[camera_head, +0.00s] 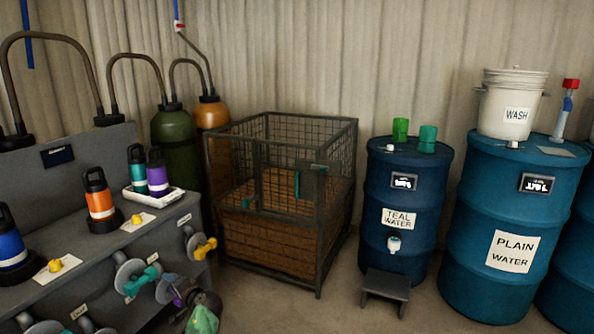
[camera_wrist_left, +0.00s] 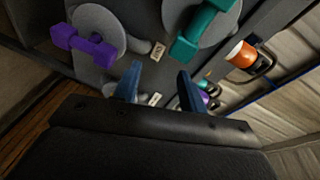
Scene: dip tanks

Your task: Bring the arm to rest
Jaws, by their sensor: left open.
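My left gripper (camera_head: 184,289) is low at the bottom of the head view, in front of the grey bench's front panel. In the left wrist view its two dark blue fingers (camera_wrist_left: 158,82) stand apart with nothing between them. The teal dumbbell (camera_head: 141,281) also shows in the head view, left of the gripper. My right gripper is not in view.
The grey bench (camera_head: 150,238) carries bottles, including an orange one (camera_head: 100,202). Floor is clear at bottom centre.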

